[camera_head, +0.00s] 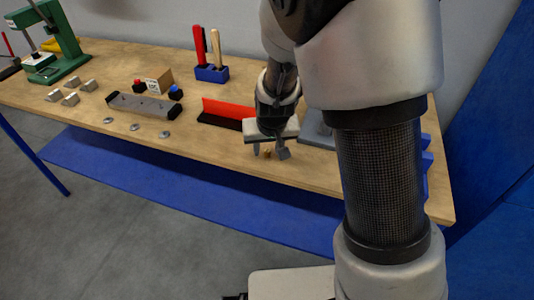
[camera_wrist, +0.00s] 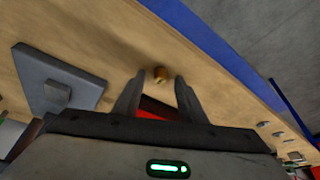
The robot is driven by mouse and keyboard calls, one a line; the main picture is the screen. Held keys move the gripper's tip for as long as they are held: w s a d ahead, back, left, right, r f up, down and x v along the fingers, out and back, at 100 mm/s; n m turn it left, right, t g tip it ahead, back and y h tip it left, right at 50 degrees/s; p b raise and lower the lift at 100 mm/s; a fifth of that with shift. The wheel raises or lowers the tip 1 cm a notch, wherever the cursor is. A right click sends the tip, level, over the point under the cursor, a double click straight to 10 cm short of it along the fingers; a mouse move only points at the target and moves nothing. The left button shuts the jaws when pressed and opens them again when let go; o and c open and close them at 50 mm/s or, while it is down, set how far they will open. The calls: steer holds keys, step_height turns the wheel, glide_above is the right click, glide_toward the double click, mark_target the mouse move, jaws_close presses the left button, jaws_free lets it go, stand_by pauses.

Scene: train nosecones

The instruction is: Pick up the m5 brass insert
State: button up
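The m5 brass insert (camera_wrist: 160,73) is a small gold-brown cylinder on the wooden workbench (camera_wrist: 110,30). In the wrist view it lies just past my fingertips, roughly in line with the gap between them. My gripper (camera_wrist: 155,84) is open, with its two dark fingers apart and nothing visibly held. In the head view my gripper (camera_head: 270,152) is low over the bench near its front edge. The insert (camera_head: 267,154) shows there as a small brown spot between the fingers. I cannot tell the exact height of the fingertips above the bench.
A grey plate (camera_wrist: 58,82) with a small peg is left of my gripper in the wrist view. A red and black holder (camera_head: 226,113) stands behind my gripper. A dark grey fixture (camera_head: 145,107), small metal parts and a green press (camera_head: 50,45) are further left.

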steer(key=shift+f, duration=0.15)
jaws_close()
